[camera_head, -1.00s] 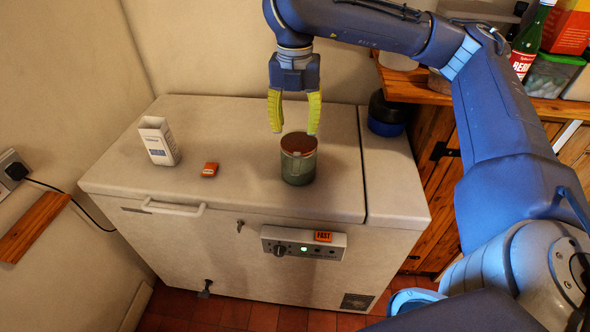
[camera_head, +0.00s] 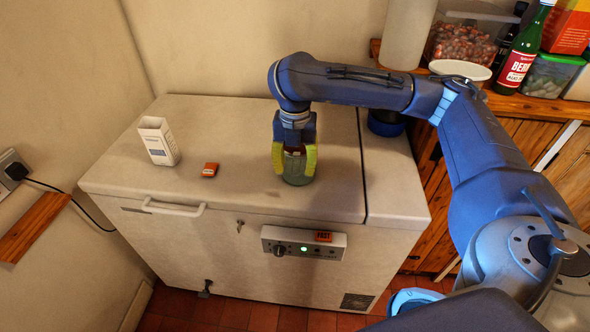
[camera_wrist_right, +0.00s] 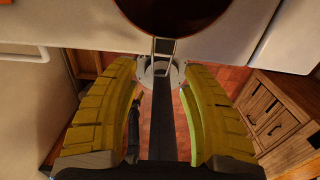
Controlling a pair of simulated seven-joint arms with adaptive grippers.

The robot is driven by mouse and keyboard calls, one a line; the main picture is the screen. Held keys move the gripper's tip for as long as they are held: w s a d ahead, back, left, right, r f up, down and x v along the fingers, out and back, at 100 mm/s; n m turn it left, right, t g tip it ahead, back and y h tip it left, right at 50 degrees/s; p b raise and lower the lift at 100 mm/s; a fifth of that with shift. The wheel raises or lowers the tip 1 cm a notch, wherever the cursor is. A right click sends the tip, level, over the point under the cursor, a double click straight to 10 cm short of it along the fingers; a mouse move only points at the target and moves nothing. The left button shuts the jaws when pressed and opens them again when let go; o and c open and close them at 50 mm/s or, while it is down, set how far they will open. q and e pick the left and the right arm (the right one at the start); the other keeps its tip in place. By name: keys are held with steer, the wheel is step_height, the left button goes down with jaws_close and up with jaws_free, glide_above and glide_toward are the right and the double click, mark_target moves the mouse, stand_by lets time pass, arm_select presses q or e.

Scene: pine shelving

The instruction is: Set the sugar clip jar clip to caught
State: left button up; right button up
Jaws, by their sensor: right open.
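The sugar clip jar (camera_head: 298,180) is a green-tinted glass jar standing upright on the white chest freezer. Its dark red-brown lid (camera_wrist_right: 172,12) shows at the top of the right wrist view. A thin metal wire clip (camera_wrist_right: 163,48) hangs out from the lid's near edge; I cannot tell whether it is caught. My right gripper (camera_head: 294,170) is pointing down at the jar, its yellow fingers apart at either side in the head view. In the wrist view the open fingers (camera_wrist_right: 158,75) flank the clip, with nothing between the pads. The gripper hides most of the lid in the head view.
On the chest freezer (camera_head: 230,120) stand a white carton (camera_head: 159,143) and a small orange box (camera_head: 210,169), left of the jar. A dark blue-black container (camera_head: 385,118) stands behind right. A wooden counter (camera_head: 540,104) holds bottles and tubs. The freezer top's front left is clear.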

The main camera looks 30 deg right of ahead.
steer(key=shift+f, duration=0.85)
jaws_close()
